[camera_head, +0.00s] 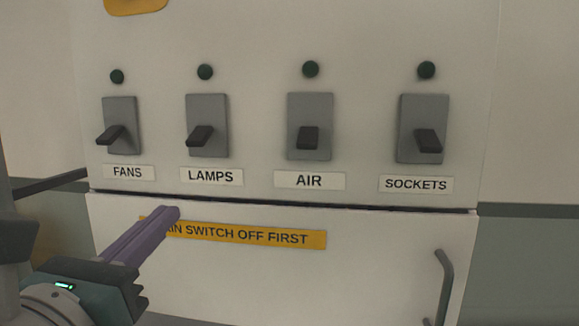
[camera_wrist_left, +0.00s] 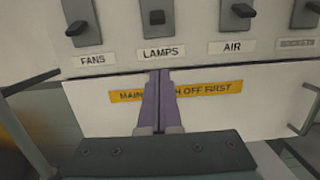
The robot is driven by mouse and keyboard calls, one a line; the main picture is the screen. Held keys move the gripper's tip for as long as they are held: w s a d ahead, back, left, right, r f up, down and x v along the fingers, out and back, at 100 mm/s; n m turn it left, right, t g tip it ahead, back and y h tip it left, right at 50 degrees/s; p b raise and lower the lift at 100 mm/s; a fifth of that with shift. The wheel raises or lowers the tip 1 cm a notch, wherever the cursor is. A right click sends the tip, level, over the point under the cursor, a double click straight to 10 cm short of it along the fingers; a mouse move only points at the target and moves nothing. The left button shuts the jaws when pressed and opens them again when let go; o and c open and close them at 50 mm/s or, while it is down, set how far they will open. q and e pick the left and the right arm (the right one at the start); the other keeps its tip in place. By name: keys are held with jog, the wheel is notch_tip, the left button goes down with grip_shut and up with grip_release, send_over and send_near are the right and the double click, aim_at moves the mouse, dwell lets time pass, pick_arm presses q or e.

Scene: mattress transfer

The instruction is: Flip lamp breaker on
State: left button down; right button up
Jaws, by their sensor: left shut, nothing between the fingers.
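The lamps breaker (camera_head: 201,135) is a dark lever on a grey plate above the LAMPS label (camera_head: 211,177). Its lever points down, as do the levers beside it. In the left wrist view the lamps breaker (camera_wrist_left: 156,18) is at the top, above the fingers. My left gripper (camera_head: 172,213) is shut and empty, its purple fingers together. It is below the LAMPS label, in front of the yellow strip on the lower panel. The fingers (camera_wrist_left: 159,78) also show in the left wrist view. My right gripper is not in view.
The fans breaker (camera_head: 112,134) is to the left; the air breaker (camera_head: 308,137) and sockets breaker (camera_head: 428,140) are to the right. Dark green round lamps sit above the breakers. The lower panel has a yellow warning strip (camera_head: 270,236) and a dark handle (camera_head: 444,285) at right.

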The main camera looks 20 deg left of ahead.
aim_at(205, 149)
pick_arm(q)
jog(key=p+x, duration=0.2)
jog(key=x, duration=0.7)
jog(key=shift+w+a+r, duration=0.1)
jog(key=shift+w+r, duration=0.1)
jog(key=shift+w, duration=0.1)
jog(key=r+p, duration=0.2)
jog(key=shift+s+r+p, duration=0.1)
jog(key=shift+s+p, duration=0.15)
jog(key=shift+p, duration=0.15)
jog(key=shift+s+r+p, duration=0.5)
jog(key=shift+r+p, duration=0.1)
jog(key=shift+p, duration=0.05)
